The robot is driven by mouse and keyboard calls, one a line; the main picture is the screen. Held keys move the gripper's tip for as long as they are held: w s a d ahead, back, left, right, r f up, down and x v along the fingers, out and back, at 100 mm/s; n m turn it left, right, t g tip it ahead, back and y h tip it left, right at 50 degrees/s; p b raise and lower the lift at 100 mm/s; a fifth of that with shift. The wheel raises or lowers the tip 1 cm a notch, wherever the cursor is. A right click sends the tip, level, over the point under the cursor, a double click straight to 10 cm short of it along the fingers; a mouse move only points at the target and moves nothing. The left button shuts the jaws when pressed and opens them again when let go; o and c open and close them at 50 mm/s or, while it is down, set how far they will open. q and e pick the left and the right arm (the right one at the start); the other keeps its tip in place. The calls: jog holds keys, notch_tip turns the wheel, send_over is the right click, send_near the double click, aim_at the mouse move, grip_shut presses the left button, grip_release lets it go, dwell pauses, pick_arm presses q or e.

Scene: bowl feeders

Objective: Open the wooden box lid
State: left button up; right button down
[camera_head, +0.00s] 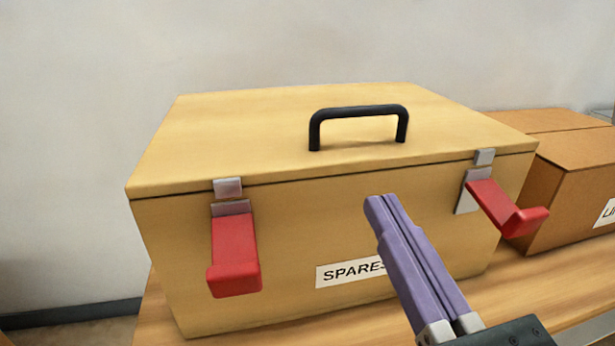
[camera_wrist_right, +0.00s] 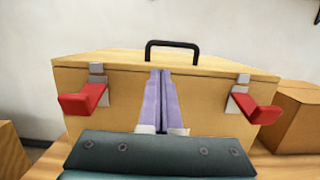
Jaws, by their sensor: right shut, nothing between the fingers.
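The wooden box (camera_head: 290,230) stands on a wooden surface, with a "SPARES" label on its front. Its lid (camera_head: 240,130) lies closed on top and carries a black handle (camera_head: 358,112). Two red latches sit on the front: the left latch (camera_head: 235,255) and the right latch (camera_head: 508,210), both with their red levers jutting outward and down. My right gripper (camera_head: 380,202) is shut and empty in front of the box, between the latches, covering part of the label. In the right wrist view, its purple fingers (camera_wrist_right: 161,75) point at the box front below the handle. My left gripper is out of view.
A brown cardboard box (camera_head: 575,165) with a partly visible label stands close to the right of the wooden box. The wooden tabletop (camera_head: 540,290) shows in front at the right. A plain wall is behind, and the space above the lid is clear.

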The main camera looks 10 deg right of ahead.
aim_at(347, 162)
jog(key=w, duration=0.3)
jog(key=w+r+p, duration=0.1)
jog(key=w, duration=0.2)
jog(key=w+r+p, duration=0.1)
jog(key=w, duration=0.2)
jog(key=shift+w+a+r, duration=0.1)
jog(key=shift+w+a, duration=0.05)
jog(key=shift+w, duration=0.2)
